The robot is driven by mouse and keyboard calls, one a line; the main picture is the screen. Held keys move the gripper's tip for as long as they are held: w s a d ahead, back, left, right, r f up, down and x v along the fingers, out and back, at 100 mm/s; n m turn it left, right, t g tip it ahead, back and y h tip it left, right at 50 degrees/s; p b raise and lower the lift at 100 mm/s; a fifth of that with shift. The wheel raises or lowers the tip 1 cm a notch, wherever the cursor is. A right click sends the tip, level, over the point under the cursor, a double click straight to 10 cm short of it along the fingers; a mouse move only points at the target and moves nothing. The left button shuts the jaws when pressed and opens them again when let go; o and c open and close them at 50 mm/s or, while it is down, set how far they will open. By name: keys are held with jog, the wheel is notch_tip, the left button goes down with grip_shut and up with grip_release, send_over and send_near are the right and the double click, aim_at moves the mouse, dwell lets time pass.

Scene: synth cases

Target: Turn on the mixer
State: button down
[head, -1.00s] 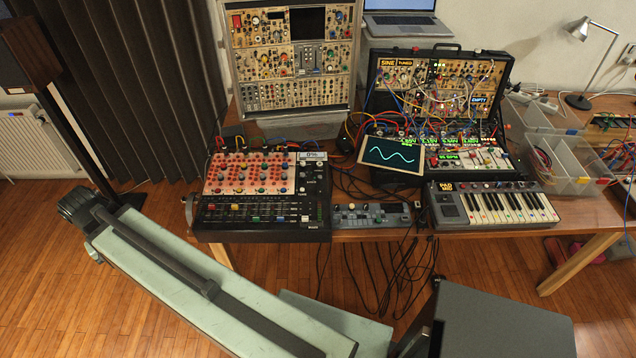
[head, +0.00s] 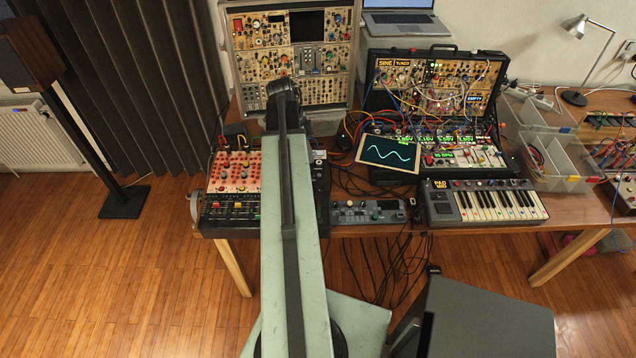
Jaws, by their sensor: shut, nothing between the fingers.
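The mixer (head: 233,208) sits at the left front of the wooden table, with rows of coloured knobs on a pale upper panel and faders below. My arm crosses in front of it and hides its middle and right-centre; a narrow strip of its right side shows. I cannot tell whether it is on, and I cannot make out a power switch. The far end of my arm's green link is a dark joint in front of the tall synth rack. My gripper does not show.
A tall modular rack (head: 325,65) stands behind the mixer. To the right are a small grey box (head: 368,213), a tablet with a sine wave (head: 388,153), a cabled synth case (head: 445,82) and a keyboard (head: 490,207). Cables hang below the table's front edge.

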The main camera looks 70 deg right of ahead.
aim_at(320, 190)
jog(key=b+x, duration=0.4)
jog(key=w+b+x, duration=0.1)
jog(key=b+x, duration=0.8)
jog(key=x, duration=0.1)
jog(key=shift+w+a+f+b, duration=0.15)
jog(key=shift+a+f+b, duration=0.05)
jog(key=shift+a+b, duration=0.2)
jog(key=shift+r, duration=0.15)
